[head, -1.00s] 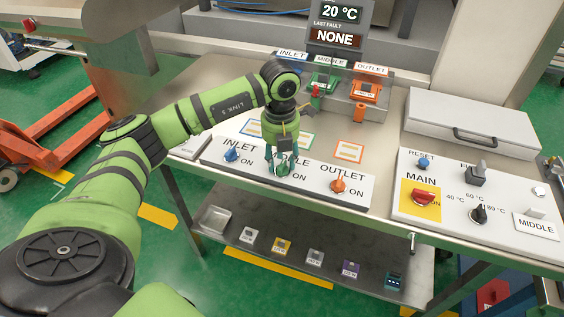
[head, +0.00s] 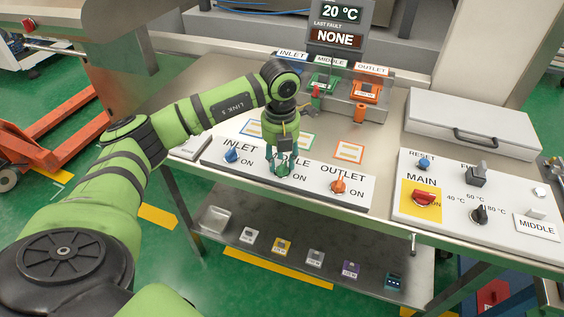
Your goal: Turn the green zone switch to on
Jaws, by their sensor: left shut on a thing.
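The green zone switch (head: 282,169) is the middle knob on the white zone panel (head: 316,193), between the blue inlet switch (head: 232,156) and the orange outlet switch (head: 338,185). My left gripper (head: 281,158) points down over the green switch and is shut on it. The fingers hide much of the knob and part of its label, so its exact pointing is hard to tell. An ON mark shows just to its right. My right gripper is not in view.
To the right stands the main panel (head: 470,240) with a red main switch (head: 426,198) and black knobs. Behind are the green (head: 322,80) and orange (head: 367,90) modules and a closed grey case (head: 470,125). Several small parts lie on the lower shelf (head: 262,266).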

